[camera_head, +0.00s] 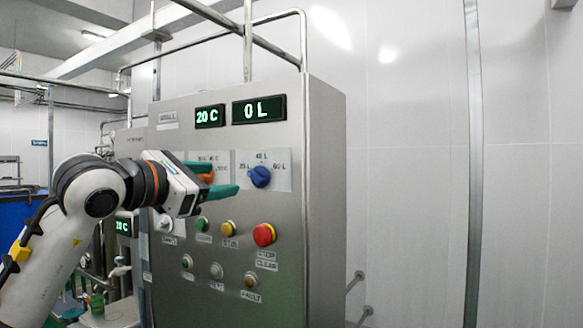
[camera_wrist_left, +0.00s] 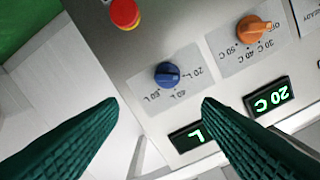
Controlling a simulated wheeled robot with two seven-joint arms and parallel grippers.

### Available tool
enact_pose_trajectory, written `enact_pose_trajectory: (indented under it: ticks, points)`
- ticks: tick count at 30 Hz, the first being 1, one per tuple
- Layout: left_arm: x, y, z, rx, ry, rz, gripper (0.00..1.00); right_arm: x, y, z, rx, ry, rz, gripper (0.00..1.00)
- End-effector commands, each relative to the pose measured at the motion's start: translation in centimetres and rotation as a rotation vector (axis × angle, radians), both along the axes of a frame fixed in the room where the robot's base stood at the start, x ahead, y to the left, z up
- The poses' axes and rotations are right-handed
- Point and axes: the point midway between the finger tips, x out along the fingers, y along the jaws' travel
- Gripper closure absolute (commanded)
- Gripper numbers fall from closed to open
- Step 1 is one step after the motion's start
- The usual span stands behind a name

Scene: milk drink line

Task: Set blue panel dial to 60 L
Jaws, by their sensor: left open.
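The blue dial (camera_head: 260,176) sits on a light label plate on the steel panel, with volume marks around it and 60 L on its right. I cannot tell its exact setting. The volume display (camera_head: 258,109) above reads 0 L in green. In the left wrist view the blue dial (camera_wrist_left: 167,74) appears upside down, between and beyond the fingers. My left gripper (camera_head: 226,179) is open and empty, its green fingers just left of the dial in the head view, with no contact visible. My right gripper is not in view.
An orange temperature dial (camera_head: 207,175) is partly hidden behind my left gripper; its display (camera_head: 209,116) reads 20 C. A red stop button (camera_head: 264,235), a yellow button (camera_head: 228,228) and a green button (camera_head: 201,224) sit below. Free room lies right of the cabinet.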

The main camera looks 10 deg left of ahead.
Motion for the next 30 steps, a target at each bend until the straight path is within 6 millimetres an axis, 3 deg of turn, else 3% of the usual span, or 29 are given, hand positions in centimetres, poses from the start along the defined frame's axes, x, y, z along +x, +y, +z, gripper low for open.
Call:
enact_pose_trajectory:
  ticks: [5,11,21,30]
  points:
    - [0.9,-0.2,0.7,0.011,-0.011,0.017,0.41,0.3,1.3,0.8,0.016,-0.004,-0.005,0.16]
    - [4.5,-1.6,0.9,0.009,-0.008,0.012,0.41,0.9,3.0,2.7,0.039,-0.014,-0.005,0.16]
    - [9.9,-3.5,0.7,0.008,-0.01,0.013,0.41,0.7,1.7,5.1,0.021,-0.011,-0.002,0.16]
    - [11.1,-3.9,0.4,0.01,-0.012,0.013,0.41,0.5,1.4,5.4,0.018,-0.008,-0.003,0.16]
